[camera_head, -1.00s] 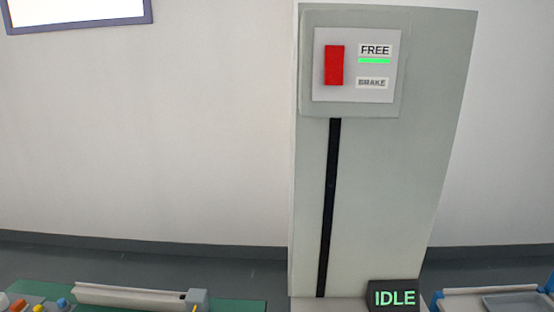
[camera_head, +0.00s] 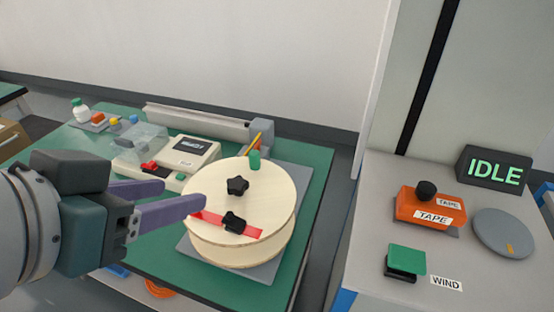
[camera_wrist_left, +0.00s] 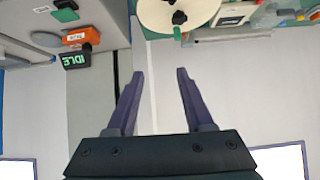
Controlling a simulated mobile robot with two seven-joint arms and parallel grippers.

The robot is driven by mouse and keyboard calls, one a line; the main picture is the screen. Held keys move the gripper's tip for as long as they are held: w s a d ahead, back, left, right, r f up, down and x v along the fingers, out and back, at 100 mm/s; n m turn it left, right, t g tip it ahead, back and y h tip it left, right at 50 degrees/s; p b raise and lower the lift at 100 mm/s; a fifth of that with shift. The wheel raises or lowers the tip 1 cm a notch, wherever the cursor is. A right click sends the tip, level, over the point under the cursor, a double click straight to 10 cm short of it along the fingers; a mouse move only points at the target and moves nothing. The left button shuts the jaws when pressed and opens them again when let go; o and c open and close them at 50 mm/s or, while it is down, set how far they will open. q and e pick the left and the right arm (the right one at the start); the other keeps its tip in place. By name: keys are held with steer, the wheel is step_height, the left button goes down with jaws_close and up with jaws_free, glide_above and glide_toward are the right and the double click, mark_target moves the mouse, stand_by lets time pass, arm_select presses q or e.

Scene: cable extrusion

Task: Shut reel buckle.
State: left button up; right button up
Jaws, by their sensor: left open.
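The pale wooden reel (camera_head: 268,200) lies flat on a grey plate (camera_head: 297,185) on the green bench. A red bar (camera_head: 250,233) lies across its top near the front, with a black knob (camera_head: 234,221) on it; I take this for the buckle, and cannot tell if it is latched. A second black knob (camera_head: 237,186) is at the reel's centre. My left gripper (camera_head: 184,195) is open, with nothing seen between its purple fingers, at the reel's left side in the picture. In the left wrist view, the reel (camera_wrist_left: 205,12) is at the top, beyond the open fingers (camera_wrist_left: 160,73). My right gripper is out of view.
A beige device (camera_head: 195,155) with a red switch stands behind the reel. A green peg (camera_head: 254,160) is at the reel's far edge. To the right, a grey console holds an orange tape unit (camera_head: 430,208), a green wind button (camera_head: 407,259) and an IDLE display (camera_head: 494,171).

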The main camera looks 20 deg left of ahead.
arm_select(q)
steer(key=w+a+f+n+t+b, duration=0.1)
steer(key=w+f+t+b, duration=0.1)
steer(key=f+b, duration=0.65)
steer(key=w+f+t+b, duration=0.2)
steer(key=w+f+b, duration=0.1)
steer(key=f+b, duration=0.5)
steer(key=n+t+y+b, duration=0.15)
steer(key=t+b, duration=0.25)
steer(key=b, duration=1.2)
glide_toward(228, 219)
steer(key=w, duration=0.1)
steer(key=shift+m+y, duration=0.25)
steer(key=shift+y, duration=0.1)
steer(key=w, duration=0.3)
steer(key=w+b, duration=0.1)
steer(key=w, duration=0.6)
steer(key=shift+a+r+b, duration=0.1)
steer(key=shift+a+b, duration=0.2)
steer(key=shift+b, duration=0.05)
jaws_close()
